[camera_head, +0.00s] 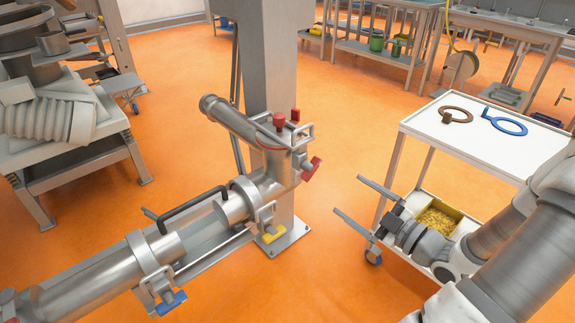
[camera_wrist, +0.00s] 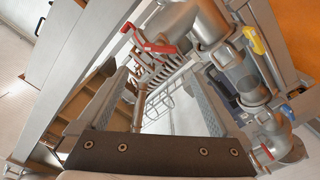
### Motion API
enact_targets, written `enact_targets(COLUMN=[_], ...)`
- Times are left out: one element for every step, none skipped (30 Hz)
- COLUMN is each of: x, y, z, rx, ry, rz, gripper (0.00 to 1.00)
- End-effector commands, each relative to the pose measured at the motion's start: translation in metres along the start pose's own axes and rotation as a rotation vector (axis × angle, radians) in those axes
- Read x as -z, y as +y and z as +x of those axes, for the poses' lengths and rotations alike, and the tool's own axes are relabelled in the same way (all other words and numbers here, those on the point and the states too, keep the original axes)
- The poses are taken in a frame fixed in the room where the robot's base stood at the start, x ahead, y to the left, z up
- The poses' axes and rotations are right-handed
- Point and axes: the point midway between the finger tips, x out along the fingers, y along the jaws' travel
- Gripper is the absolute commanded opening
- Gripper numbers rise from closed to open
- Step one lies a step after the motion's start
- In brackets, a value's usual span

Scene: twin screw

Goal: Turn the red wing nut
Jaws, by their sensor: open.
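The red wing nut (camera_head: 315,165) sits on the right side of the upright end of the steel twin-screw machine (camera_head: 262,165). In the wrist view a red winged piece (camera_wrist: 148,42), which looks like this nut, shows at the upper middle, beyond the fingertips. My gripper (camera_head: 350,196) is open, with its two long fingers spread and nothing between them. In the head view it is a short way right of and below the nut, not touching it. In the wrist view the gripper (camera_wrist: 160,78) has its fingers on either side, with machine parts seen beyond the gap.
A yellow wing nut (camera_head: 273,234) and a blue wing nut (camera_head: 171,302) sit lower on the machine. Red knobs (camera_head: 279,119) stand on top. A grey column (camera_head: 268,70) rises behind. A white cart (camera_head: 470,128) with two ring tools stands right. Orange floor lies between.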

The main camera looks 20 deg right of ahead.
Motion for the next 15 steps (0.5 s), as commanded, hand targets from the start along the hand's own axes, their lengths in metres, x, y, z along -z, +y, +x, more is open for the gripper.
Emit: enact_targets(x=[0.0, 0.0, 0.0, 0.0, 0.0, 0.0, 0.0, 0.0, -0.001, -0.001, -0.001, -0.001, -0.001, -0.001, -0.001], y=[0.0, 0.0, 0.0, -0.001, -0.001, -0.001, -0.002, -0.002, -0.002, -0.002, -0.002, -0.002, -0.002, -0.002, -0.002], z=[0.003, 0.005, 0.009, 0.013, 0.018, 0.025, 0.031, 0.037, 0.046, 0.053, 0.059, 0.068, 0.075, 0.082, 0.09], rx=[0.001, 0.001, 0.001, 0.001, 0.001, 0.003, 0.002, 0.003, 0.003, 0.003, 0.002, 0.003, 0.003, 0.002, 0.003], ry=[0.002, 0.002, 0.003, 0.004, 0.004, 0.004, 0.005, 0.006, 0.005, 0.005, 0.005, 0.005, 0.005, 0.005, 0.005], rz=[-0.006, -0.007, -0.007, -0.006, -0.006, -0.005, -0.004, -0.005, -0.005, -0.005, -0.004, -0.005, -0.004, -0.004, -0.003], gripper=[1.0, 1.0, 1.0, 1.0, 1.0, 1.0, 1.0, 1.0, 1.0, 1.0, 1.0, 1.0, 1.0, 1.0, 1.0])
